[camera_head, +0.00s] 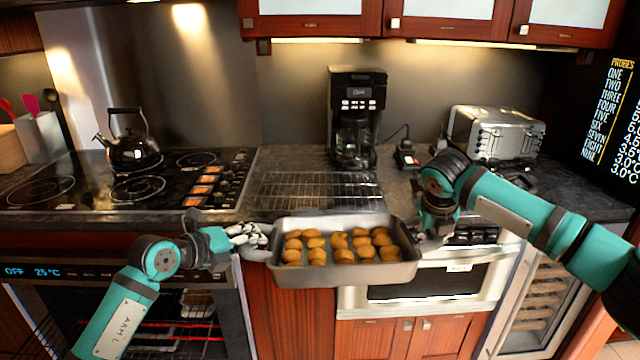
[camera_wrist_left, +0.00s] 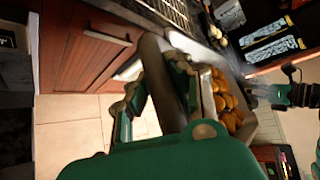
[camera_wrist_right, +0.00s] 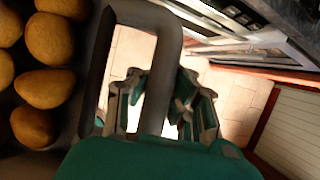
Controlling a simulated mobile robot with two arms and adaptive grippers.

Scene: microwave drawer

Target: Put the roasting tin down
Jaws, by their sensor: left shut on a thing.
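The grey roasting tin (camera_head: 345,275) holds several golden-brown potatoes (camera_head: 340,246) and is level in the air in front of the counter edge. My left gripper (camera_head: 255,238) is shut on the tin's left handle, which passes between its fingers in the left wrist view (camera_wrist_left: 160,90). My right gripper (camera_head: 428,235) is at the tin's right handle, with its fingers on both sides of the bar in the right wrist view (camera_wrist_right: 160,90). A wire rack (camera_head: 316,190) lies on the counter behind the tin.
A black coffee maker (camera_head: 356,118) stands behind the rack. A silver toaster (camera_head: 495,133) is at right on the dark counter. The hob (camera_head: 130,185) with a kettle (camera_head: 130,145) is at left. Cabinets and a steel drawer front (camera_head: 430,285) are below. The rack is bare.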

